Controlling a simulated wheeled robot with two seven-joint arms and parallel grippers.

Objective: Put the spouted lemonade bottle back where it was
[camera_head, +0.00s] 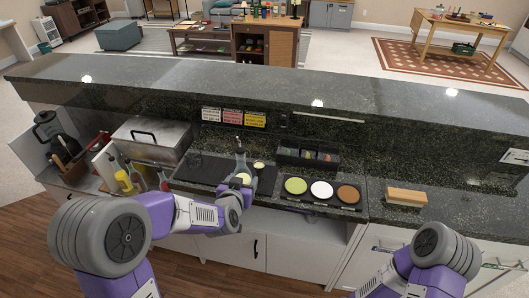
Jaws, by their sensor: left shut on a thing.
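A clear grey bottle with a thin spout (241,162) stands upright at the dark mat on the counter; I take it for the spouted lemonade bottle. My left gripper (243,180) reaches in from the left and is shut on it, low on its body. The fingers are small and partly hidden by my wrist, and so is the bottle's base, so I cannot tell whether it touches the mat. My right arm shows at the lower right, but its gripper is not visible.
Several bottles, one yellow (123,181), stand left of the dark mat (198,170), below a steel lidded box (150,140). A tray with green, white and brown discs (321,190) lies right. A black caddy (308,157) stands behind. A wooden block (406,197) lies farther right.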

